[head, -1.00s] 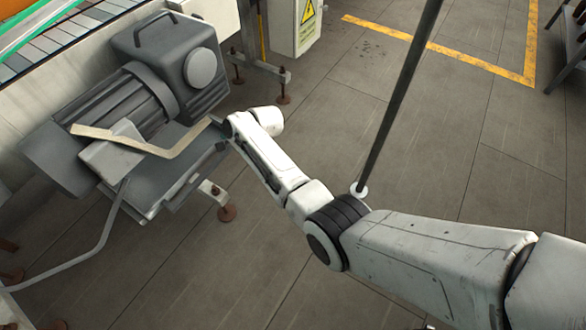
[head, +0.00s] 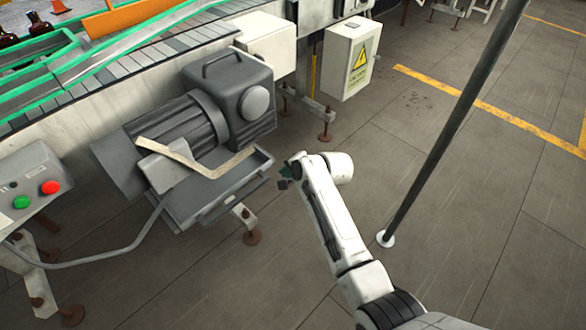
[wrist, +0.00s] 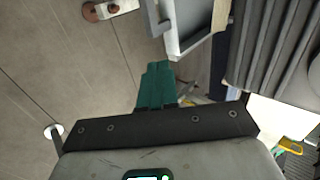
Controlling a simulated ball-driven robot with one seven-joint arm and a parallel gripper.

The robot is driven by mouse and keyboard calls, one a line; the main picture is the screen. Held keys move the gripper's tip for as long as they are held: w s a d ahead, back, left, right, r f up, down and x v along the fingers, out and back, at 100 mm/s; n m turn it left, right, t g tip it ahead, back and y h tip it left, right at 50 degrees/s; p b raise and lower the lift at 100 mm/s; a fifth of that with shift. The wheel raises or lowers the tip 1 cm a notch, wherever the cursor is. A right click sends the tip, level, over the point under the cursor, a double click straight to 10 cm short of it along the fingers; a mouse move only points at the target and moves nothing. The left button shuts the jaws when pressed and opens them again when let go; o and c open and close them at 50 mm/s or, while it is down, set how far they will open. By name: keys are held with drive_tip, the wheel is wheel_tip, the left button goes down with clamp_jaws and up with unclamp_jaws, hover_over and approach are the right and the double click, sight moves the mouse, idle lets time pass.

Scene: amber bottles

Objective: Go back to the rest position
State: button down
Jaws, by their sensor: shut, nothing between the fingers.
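My gripper (head: 284,178) hangs over the floor just right of the metal tray under the grey motor in the head view. It is small there and partly dark. In the wrist view its green fingers (wrist: 157,86) are together with nothing between them. My white arm reaches up to it from the lower right. Amber bottles (head: 40,25) stand on the conveyor at the top left, far from my gripper.
The grey motor (head: 240,97) and its tray (head: 215,190) sit close to my gripper's left. A control box (head: 38,188) with green and red buttons is at the left. A dark pole (head: 440,140) stands to the right. Open floor (head: 470,225) lies around it.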

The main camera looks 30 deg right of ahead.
drive_tip(key=s+d+n+g+h, duration=0.1)
drive_tip(key=s+n+g, duration=0.3)
drive_tip(key=s, duration=1.7)
drive_tip(key=s+d+r+n+g+h, duration=0.1)
drive_tip(key=s+n+g, duration=0.3)
drive_tip(key=s+n, duration=0.6)
drive_tip(key=s+h, duration=0.1)
drive_tip(key=s, duration=1.1)
drive_tip(key=shift+r, duration=0.15)
